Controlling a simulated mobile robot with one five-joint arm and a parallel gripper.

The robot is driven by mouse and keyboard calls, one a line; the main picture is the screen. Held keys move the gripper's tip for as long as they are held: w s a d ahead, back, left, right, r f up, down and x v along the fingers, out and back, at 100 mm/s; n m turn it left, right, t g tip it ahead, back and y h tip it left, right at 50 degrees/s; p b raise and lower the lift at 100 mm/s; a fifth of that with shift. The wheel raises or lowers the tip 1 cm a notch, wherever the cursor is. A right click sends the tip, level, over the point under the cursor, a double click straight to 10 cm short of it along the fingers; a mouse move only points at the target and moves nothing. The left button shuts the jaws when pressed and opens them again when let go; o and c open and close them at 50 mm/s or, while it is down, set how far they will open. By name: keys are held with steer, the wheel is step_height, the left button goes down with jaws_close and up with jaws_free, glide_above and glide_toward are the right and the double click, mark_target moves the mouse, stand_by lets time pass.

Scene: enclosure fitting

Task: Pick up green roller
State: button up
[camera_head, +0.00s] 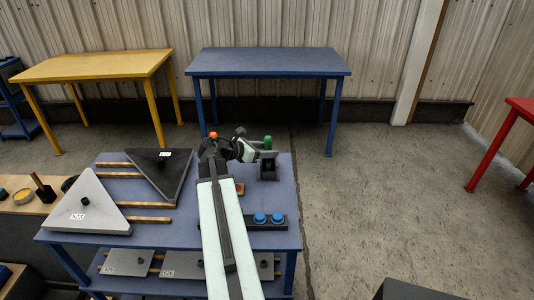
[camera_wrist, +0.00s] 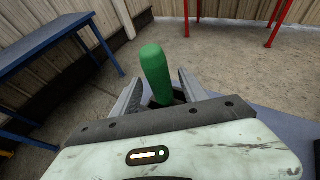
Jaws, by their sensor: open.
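The green roller (camera_wrist: 156,72) stands upright between the two open jaws of my gripper (camera_wrist: 158,88) in the wrist view. Its rounded top reaches up past the fingertips, and its lower end sits in a dark holder that is partly hidden. In the head view the green roller (camera_head: 268,142) shows as a small green tip above a dark holder (camera_head: 268,170) near the right back of the blue worktable. My gripper (camera_head: 262,153) is beside it there, coming from the left. I cannot tell whether the jaws touch the roller.
The blue worktable (camera_head: 150,232) also bears a black triangular plate (camera_head: 165,180), a grey triangular plate (camera_head: 90,208) and wooden strips at left. A dark block with blue knobs (camera_head: 268,219) is at its front right. Open floor (camera_head: 390,200) lies to the right.

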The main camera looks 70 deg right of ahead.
steer(key=b+x, duration=0.1)
steer(key=x, duration=0.2)
steer(key=shift+s+d+f, duration=0.2)
steer(key=shift+d+f, duration=0.05)
steer(key=shift+f, duration=0.05)
jaws_close()
steer(key=shift+r, duration=0.15)
step_height(320, 180, up, 10)
steer(key=p, duration=1)
